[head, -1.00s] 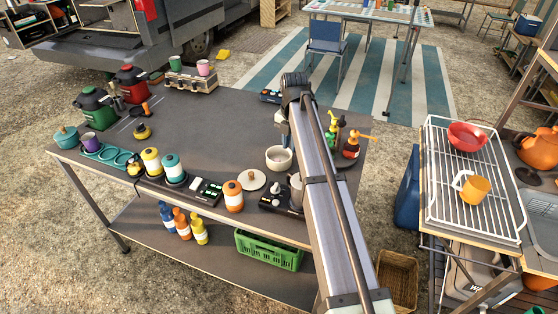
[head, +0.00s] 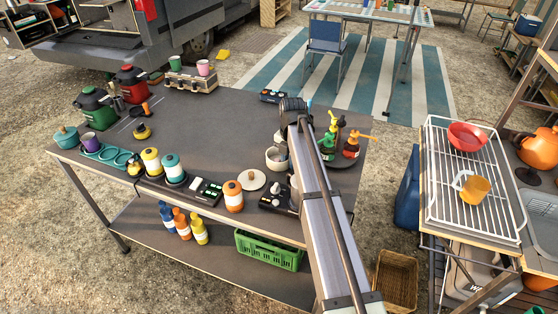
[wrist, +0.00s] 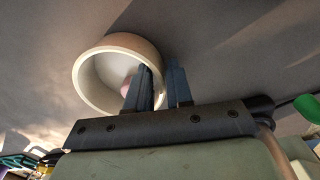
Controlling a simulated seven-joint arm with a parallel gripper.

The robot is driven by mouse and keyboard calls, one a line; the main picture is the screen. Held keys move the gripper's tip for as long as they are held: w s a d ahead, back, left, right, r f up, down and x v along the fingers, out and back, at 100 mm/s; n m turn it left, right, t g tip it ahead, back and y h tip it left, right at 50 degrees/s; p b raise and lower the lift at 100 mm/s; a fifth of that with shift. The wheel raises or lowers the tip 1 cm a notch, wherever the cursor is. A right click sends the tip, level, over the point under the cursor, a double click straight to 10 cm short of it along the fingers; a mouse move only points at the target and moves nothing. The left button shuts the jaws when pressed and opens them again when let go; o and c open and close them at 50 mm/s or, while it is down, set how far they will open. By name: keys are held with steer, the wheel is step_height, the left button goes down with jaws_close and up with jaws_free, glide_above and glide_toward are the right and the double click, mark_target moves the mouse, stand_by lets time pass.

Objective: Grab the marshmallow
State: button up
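A cream-white bowl (head: 274,164) stands on the dark table, partly hidden by my arm in the head view. In the wrist view the bowl (wrist: 88,70) shows a small pinkish thing (wrist: 128,88) inside, likely the marshmallow, partly hidden behind a finger. In the head view the fingers are mostly hidden by my arm.
Sauce bottles (head: 340,138) stand on a round tray just right of my arm. A white round lid or plate (head: 252,181) and an orange jar (head: 233,197) lie left of the bowl, near the front edge. The table's middle (head: 210,130) is clear.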

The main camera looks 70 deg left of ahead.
jaws_close()
steer(key=shift+r, duration=0.1)
stand_by(0.3)
step_height(320, 180, up, 10)
steer(key=shift+f, duration=0.1)
stand_by(0.4)
